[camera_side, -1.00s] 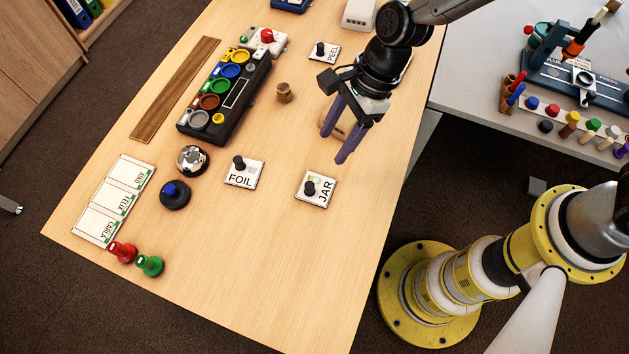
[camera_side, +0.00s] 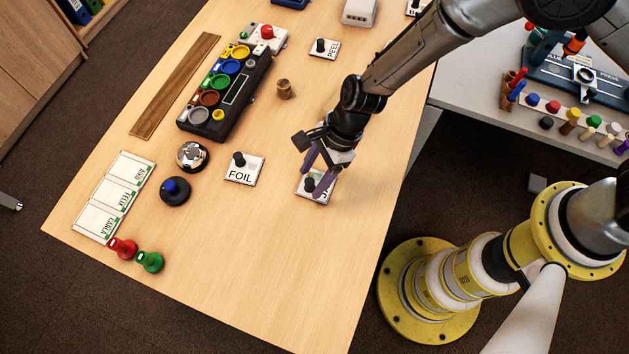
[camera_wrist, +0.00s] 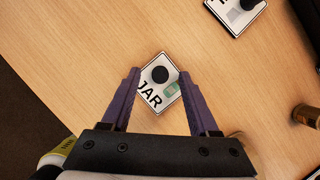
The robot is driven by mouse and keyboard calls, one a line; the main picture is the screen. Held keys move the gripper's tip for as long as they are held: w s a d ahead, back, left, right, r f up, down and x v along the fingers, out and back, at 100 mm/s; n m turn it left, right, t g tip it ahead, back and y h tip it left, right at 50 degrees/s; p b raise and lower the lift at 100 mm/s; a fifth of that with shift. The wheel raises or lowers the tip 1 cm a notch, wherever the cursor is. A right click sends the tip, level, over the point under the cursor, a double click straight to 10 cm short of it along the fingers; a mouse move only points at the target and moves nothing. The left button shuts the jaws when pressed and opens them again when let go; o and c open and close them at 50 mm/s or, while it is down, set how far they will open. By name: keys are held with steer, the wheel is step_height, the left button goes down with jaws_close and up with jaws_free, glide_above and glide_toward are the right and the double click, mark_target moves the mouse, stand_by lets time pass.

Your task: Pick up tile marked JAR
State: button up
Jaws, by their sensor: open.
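The JAR tile (camera_wrist: 149,95) is a small white square with black letters, a green picture and a black knob (camera_wrist: 160,74). In the side view the tile (camera_side: 304,192) lies on the table, partly hidden by my fingers. My gripper (camera_side: 314,179) is open, with its purple fingers low over the tile. In the wrist view my gripper (camera_wrist: 160,76) has one finger on each side of the tile, with the knob between the tips. I cannot tell whether the fingers touch the tile.
The FOIL tile (camera_side: 244,176) lies to the left, and the PEEL tile (camera_side: 328,44) farther back. A small wooden peg (camera_side: 284,89) stands behind my gripper. A silver bell (camera_side: 192,157) and a blue-topped button (camera_side: 174,190) are farther left.

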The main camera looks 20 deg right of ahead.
steer(key=shift+a+f, duration=0.15)
steer(key=shift+f, duration=0.2)
steer(key=shift+c, duration=0.2)
jaws_close()
steer(key=shift+r, duration=0.1)
